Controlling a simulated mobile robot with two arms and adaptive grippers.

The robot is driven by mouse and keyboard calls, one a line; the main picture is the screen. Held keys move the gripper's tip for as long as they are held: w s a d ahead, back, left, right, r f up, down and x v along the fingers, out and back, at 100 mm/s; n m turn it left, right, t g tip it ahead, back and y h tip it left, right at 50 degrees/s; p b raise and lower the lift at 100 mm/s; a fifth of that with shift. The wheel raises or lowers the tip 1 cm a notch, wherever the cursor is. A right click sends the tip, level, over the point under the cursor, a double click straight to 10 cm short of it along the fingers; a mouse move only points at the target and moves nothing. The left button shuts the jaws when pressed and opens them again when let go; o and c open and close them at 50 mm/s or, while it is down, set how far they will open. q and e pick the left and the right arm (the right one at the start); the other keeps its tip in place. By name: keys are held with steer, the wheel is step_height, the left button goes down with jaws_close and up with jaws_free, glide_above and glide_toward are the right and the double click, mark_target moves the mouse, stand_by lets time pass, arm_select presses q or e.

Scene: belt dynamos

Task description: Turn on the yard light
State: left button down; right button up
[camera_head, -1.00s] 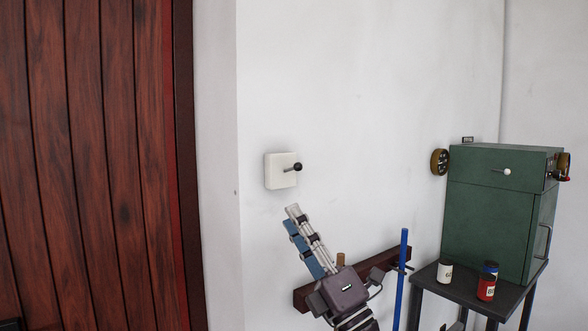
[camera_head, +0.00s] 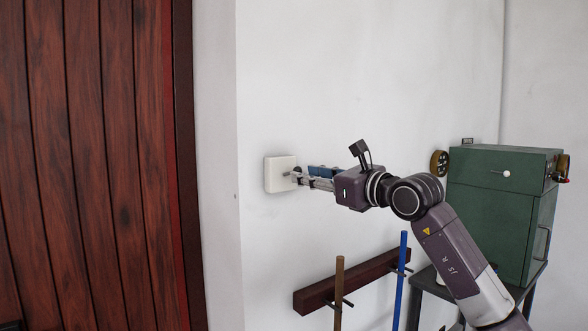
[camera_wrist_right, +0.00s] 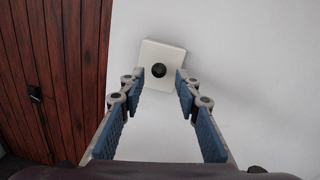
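The white switch box (camera_head: 279,174) is fixed to the pale wall, just right of the wall corner. Its short lever with a round black knob (camera_wrist_right: 158,70) sticks out toward me; in the head view the gripper partly covers it. My right gripper (camera_head: 299,176) reaches in from the right with its fingertips at the lever. In the right wrist view its two blue-padded fingers (camera_wrist_right: 158,82) are spread, with the knob between and beyond the tips, no finger visibly touching it. My left gripper is not in view.
A dark red wooden door (camera_head: 90,170) stands at the left. Below my right arm, a wooden rail (camera_head: 370,274) on the wall has a brown pole and a blue pole by it. A green cabinet (camera_head: 490,215) stands on a dark table at the right.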

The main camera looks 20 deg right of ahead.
steer(key=p+x, duration=0.2)
steer(key=x, duration=0.3)
steer(key=shift+w+a, duration=0.2)
steer(key=shift+a, duration=0.05)
steer(key=shift+c, duration=0.4)
jaws_close()
